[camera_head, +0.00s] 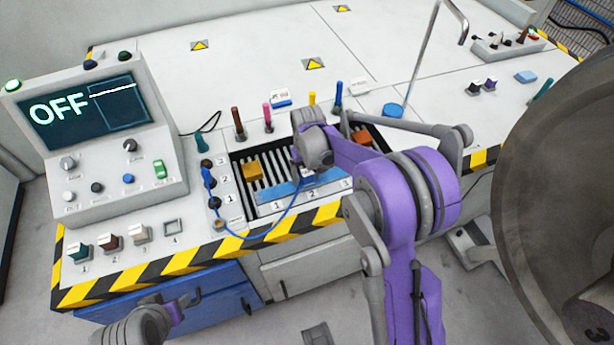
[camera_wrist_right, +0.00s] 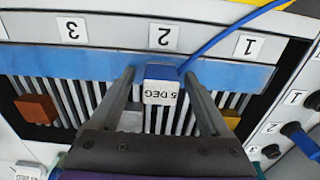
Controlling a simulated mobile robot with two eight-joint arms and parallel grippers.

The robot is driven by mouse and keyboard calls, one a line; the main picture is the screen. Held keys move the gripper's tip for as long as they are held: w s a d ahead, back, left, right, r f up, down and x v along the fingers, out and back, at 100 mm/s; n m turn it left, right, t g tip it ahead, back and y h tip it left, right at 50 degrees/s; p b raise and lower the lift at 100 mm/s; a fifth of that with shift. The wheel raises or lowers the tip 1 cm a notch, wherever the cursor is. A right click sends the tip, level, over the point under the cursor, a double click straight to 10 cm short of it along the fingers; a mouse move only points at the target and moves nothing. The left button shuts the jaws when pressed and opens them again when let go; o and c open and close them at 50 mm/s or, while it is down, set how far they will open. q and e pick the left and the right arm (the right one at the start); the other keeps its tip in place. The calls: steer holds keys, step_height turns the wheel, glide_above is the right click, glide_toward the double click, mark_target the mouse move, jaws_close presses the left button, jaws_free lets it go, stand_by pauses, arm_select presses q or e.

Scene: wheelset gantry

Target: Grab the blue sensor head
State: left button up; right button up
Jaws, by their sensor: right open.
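The blue sensor head (camera_wrist_right: 161,84), a small block with a blue top and a white "5 DEG" label, stands by the blue strip (camera_wrist_right: 90,56) in front of number 2. A blue cable (camera_wrist_right: 225,38) runs from it. My right gripper (camera_wrist_right: 160,76) is open, with one finger on each side of the block and a gap visible on both sides. In the head view my right gripper (camera_head: 310,168) is over the slotted bed, and its wrist hides most of the sensor head. My left arm's end (camera_head: 150,322) shows at the bottom left; its fingers are not clear.
An orange block (camera_head: 253,170) and a brown block (camera_head: 361,137) lie on the slotted bed. Several coloured pegs stand behind it. A control box with an OFF screen (camera_head: 85,110) is at left. The cable loops over the striped front edge (camera_head: 180,262).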

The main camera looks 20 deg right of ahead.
jaws_close()
stand_by(0.4)
steer(key=shift+r, duration=0.1)
